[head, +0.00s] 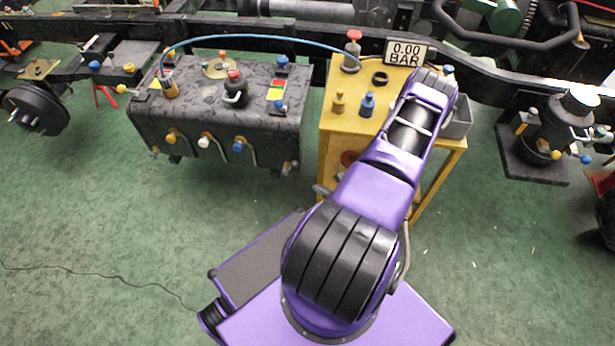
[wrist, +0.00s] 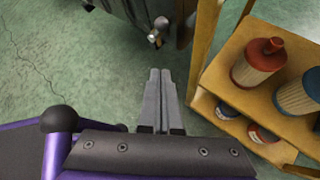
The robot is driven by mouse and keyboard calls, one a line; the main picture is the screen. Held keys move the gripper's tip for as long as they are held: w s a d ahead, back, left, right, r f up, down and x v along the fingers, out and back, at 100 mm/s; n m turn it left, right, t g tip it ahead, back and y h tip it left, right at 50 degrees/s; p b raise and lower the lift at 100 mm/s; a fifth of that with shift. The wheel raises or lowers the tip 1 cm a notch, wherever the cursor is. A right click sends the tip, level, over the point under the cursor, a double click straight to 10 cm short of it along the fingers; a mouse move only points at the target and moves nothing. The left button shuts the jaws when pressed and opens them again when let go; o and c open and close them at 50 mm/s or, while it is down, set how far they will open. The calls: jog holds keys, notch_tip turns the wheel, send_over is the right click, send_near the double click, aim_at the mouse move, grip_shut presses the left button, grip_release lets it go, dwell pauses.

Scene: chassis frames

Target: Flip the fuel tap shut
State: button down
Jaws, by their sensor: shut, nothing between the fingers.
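The dark tank (head: 215,115) stands left of the yellow cart in the head view. Its front carries small fittings with yellow (head: 170,138), white (head: 204,142) and blue (head: 238,146) ends. I cannot tell for sure which is the fuel tap. In the wrist view a small metal fitting with a rounded end (wrist: 158,32) shows by the dark tank (wrist: 130,8), beyond my fingertips and apart from them. My gripper (wrist: 160,76) is shut and empty, its fingers side by side. In the head view my gripper is mostly hidden behind my arm.
The yellow cart (head: 335,112) stands close right of my gripper; filters (wrist: 257,62) stand on its shelf. A blue hose (head: 260,40) arches from tank to cart, near a gauge sign reading 0.00 BAR (head: 406,53). Green floor is clear in front of the tank.

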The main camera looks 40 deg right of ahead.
aim_at(292, 166)
jog(key=w+d+r+b+x, duration=0.1)
jog(key=r+x, duration=0.1)
jog(key=x, duration=1)
jog(key=shift+w+b, duration=0.4)
jog(key=shift+w, duration=0.05)
jog(key=shift+r, duration=0.15)
jog(key=shift+w+a, duration=0.1)
jog(key=shift+a, duration=0.05)
